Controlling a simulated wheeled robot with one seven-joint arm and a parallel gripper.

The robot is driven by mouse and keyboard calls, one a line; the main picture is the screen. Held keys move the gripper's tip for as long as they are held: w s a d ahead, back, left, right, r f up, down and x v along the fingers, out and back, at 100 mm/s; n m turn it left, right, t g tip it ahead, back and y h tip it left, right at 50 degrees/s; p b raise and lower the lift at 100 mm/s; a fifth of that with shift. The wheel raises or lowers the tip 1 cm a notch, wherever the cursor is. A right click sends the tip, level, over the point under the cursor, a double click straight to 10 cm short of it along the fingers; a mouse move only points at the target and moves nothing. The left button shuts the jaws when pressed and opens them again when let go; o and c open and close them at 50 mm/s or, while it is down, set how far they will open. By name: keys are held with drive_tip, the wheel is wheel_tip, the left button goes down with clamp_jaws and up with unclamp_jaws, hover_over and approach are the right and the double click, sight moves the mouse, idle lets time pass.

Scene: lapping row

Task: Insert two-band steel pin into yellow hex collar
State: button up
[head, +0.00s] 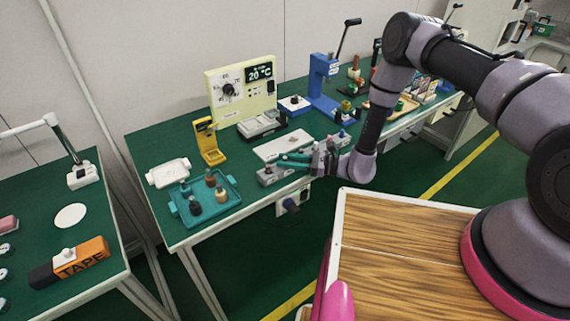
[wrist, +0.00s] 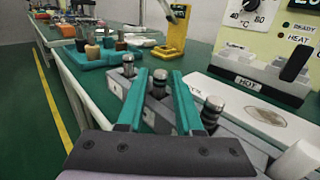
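My gripper (head: 288,161) is over the grey blocks at the front edge of the green bench. In the wrist view its two teal fingers (wrist: 159,72) are apart, with a steel-topped pin (wrist: 160,78) between them. I cannot tell whether they touch it. The pin stands in a grey block and has dark banding; its band count is unclear. Another steel pin (wrist: 212,108) stands to the right and another (wrist: 128,66) to the left, both outside the fingers. I cannot make out the yellow hex collar for certain; a small yellow-green part (head: 346,105) sits by the blue press.
A teal tray (head: 178,208) with several pegs is left of my gripper. A white tray (head: 168,172), a yellow stand (head: 208,142) and a heater controller (head: 243,92) stand behind. A blue press (head: 324,85) is to the right. A white plate (head: 283,144) lies behind the blocks.

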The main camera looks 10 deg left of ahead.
drive_tip(key=shift+a, duration=0.25)
clamp_jaws()
drive_tip(key=shift+r, duration=0.1)
